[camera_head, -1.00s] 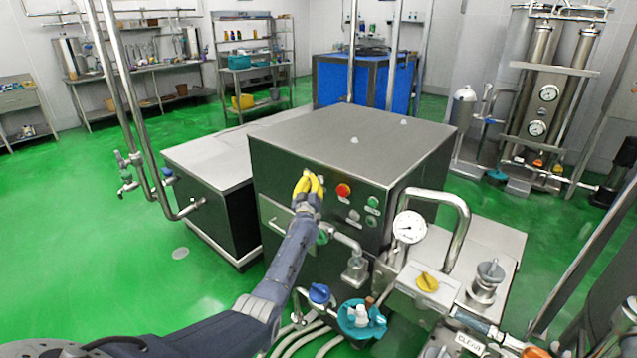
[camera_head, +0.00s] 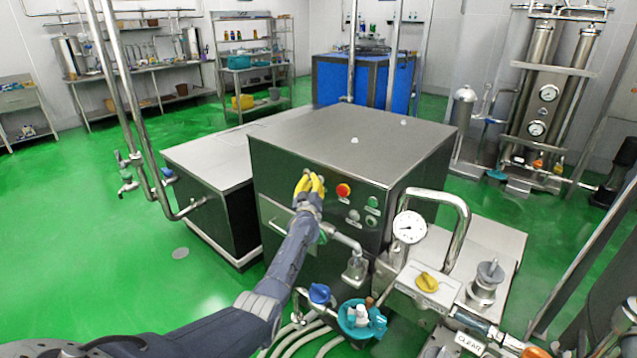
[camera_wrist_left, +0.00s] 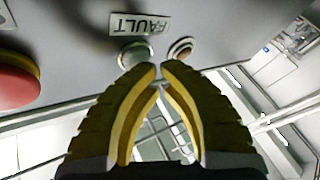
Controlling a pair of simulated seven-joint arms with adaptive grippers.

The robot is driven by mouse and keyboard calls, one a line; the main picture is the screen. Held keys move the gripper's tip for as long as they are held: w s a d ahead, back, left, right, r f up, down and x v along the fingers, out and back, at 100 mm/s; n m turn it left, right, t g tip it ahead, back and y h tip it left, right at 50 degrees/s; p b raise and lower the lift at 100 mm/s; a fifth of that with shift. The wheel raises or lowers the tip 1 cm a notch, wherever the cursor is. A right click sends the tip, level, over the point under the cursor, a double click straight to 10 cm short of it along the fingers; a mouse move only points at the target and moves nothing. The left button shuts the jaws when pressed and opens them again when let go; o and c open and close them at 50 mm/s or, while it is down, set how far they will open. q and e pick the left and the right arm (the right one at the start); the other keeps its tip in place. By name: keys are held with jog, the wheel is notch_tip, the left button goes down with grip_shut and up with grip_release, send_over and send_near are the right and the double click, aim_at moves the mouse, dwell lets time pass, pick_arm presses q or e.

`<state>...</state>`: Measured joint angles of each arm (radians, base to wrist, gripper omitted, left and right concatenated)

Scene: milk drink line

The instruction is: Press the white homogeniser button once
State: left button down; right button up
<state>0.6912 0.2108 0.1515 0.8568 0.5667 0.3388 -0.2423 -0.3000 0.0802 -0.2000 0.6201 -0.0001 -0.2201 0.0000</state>
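The homogeniser is a steel-topped box (camera_head: 350,140) with a dark front panel. My left gripper (camera_head: 309,176) has yellow fingers, brought together at the tips and holding nothing. It is at the panel's upper left, left of the red button (camera_head: 343,190), and hides the panel behind it. In the left wrist view the fingertips (camera_wrist_left: 159,70) are just below a grey-green round fitting (camera_wrist_left: 135,55) and a pale-centred round fitting (camera_wrist_left: 181,48). I cannot tell which is the white button or whether the tips touch the panel. My right gripper is not in view.
A green button (camera_head: 373,202) and two greyish round fittings (camera_head: 354,216) are right of my gripper. An upside-down FAULT label (camera_wrist_left: 131,25) is near the fingertips. A pipe with a gauge (camera_head: 409,227) and a blue-handled valve (camera_head: 319,293) stand in front.

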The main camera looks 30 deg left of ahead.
pick_arm(q)
jog(key=shift+s, duration=0.15)
jog(key=shift+s+a, duration=0.1)
jog(key=shift+s, duration=0.55)
jog(key=shift+s, duration=0.15)
jog(key=shift+s+a, duration=0.25)
jog(key=shift+s, duration=0.95)
jog(key=shift+s+a, duration=0.25)
jog(key=shift+s, duration=0.9)
